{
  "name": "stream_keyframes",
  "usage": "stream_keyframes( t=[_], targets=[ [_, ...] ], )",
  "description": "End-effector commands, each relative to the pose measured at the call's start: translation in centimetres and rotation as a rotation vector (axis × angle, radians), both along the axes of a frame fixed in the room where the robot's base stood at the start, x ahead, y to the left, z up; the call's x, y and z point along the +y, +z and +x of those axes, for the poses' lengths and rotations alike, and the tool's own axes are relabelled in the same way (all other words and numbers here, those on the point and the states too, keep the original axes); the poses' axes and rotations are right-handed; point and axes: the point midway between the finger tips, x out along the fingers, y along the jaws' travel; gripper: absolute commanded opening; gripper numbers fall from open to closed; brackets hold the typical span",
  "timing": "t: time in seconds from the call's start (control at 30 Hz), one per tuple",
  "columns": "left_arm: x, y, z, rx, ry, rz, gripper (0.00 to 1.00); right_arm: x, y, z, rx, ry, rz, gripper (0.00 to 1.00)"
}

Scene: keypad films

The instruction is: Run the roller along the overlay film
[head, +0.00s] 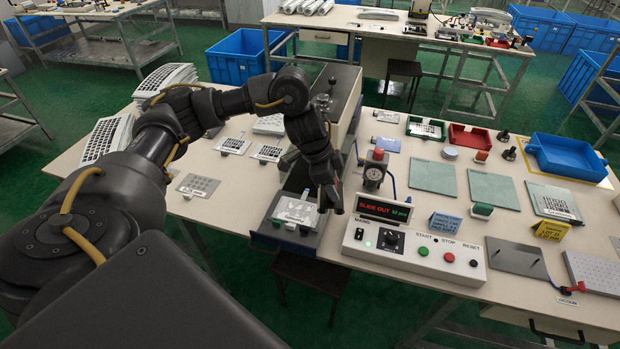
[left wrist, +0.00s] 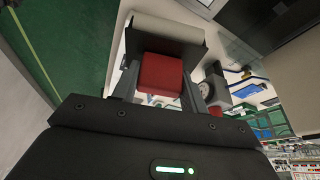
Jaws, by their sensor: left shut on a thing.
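My left gripper (head: 330,200) is shut on the red handle (left wrist: 160,75) of the roller. In the left wrist view the pale roller cylinder (left wrist: 165,38) sits beyond the handle in a dark frame. In the head view my gripper hides most of the roller. A light keypad panel (head: 296,212) lies on the dark slide-out tray (head: 300,236), beside and under my gripper. I cannot make out the edge of the clear overlay film on it, nor whether the roller touches it. My right gripper is not in view.
The control box (head: 415,250) stands just right of the tray, its display (head: 384,210) reading SLIDE OUT. A dial gauge (head: 374,174) stands behind it. The grey press housing (head: 340,95) rises behind the tray. Keypad sheets (head: 198,184) lie to the left. A blue bin (head: 567,157) stands at right.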

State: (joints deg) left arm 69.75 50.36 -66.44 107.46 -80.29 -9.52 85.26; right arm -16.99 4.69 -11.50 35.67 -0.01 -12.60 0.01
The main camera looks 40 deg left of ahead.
Motion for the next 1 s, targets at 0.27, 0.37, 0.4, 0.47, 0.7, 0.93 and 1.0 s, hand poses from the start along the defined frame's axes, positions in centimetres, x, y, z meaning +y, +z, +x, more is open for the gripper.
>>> stream_keyframes(
  t=[0.27,0.37,0.4,0.47,0.7,0.93,1.0],
  targets=[
    [6.0,-3.0,0.3,0.005,-0.196,-0.03,0.21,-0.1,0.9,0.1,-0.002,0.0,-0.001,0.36],
    [6.9,-3.5,0.2,-0.001,-0.23,-0.035,0.21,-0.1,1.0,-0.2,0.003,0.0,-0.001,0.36],
    [7.1,-3.7,0.2,-0.002,-0.238,-0.037,0.21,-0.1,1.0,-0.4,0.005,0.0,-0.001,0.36],
    [7.3,-3.7,0.2,-0.004,-0.246,-0.038,0.21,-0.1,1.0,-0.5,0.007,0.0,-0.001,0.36],
    [7.3,-4.1,0.2,-0.005,-0.25,-0.037,0.21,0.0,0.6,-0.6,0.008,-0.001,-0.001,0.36],
    [7.3,-5.8,0.2,-0.005,-0.25,-0.036,0.21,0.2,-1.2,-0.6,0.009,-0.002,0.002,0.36],
    [7.3,-6.6,0.2,-0.005,-0.25,-0.036,0.21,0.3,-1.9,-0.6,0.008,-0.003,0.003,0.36]
  ],
)
